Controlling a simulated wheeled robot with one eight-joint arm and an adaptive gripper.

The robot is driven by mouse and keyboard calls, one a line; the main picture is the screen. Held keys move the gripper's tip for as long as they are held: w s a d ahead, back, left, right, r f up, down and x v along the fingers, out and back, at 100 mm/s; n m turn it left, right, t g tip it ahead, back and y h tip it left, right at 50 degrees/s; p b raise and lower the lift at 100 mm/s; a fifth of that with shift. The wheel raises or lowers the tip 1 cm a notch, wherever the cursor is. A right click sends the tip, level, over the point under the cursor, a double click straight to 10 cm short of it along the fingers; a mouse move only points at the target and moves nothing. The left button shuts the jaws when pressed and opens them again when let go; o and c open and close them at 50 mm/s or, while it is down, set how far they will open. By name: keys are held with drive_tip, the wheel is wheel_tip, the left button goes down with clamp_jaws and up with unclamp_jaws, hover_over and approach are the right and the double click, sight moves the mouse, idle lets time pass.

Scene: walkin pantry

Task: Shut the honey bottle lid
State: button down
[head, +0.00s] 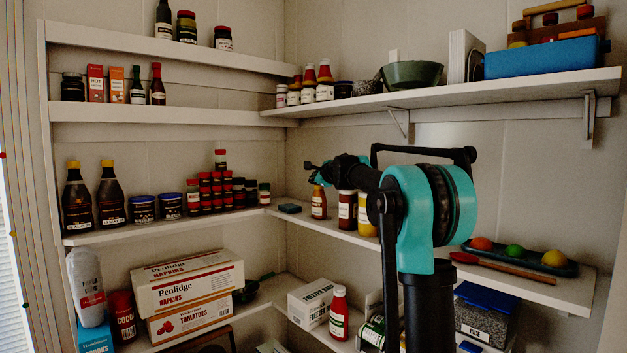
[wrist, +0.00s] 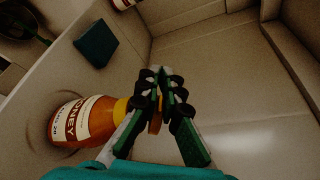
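The honey bottle (head: 318,204) stands on the middle right-hand shelf near the corner. In the wrist view the honey bottle (wrist: 88,118) lies left of my fingers, its label reading HONEY and its yellow top (wrist: 121,110) toward them. An orange-brown piece (wrist: 155,123), apparently the lid, shows partly between and behind my fingers; its hinge and exact angle are hidden. My gripper (head: 311,167) is just above the bottle's top in the head view. In the wrist view my gripper (wrist: 161,72) has its fingertips together. I cannot tell whether it touches the lid.
The upper shelf (head: 440,102) overhangs.

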drive_tip(key=c, duration=1.7)
unclamp_jaws()
drive_tip(key=shift+r, duration=0.1)
wheel_tip(320, 180, up, 10)
drive_tip(key=shift+f, duration=0.1)
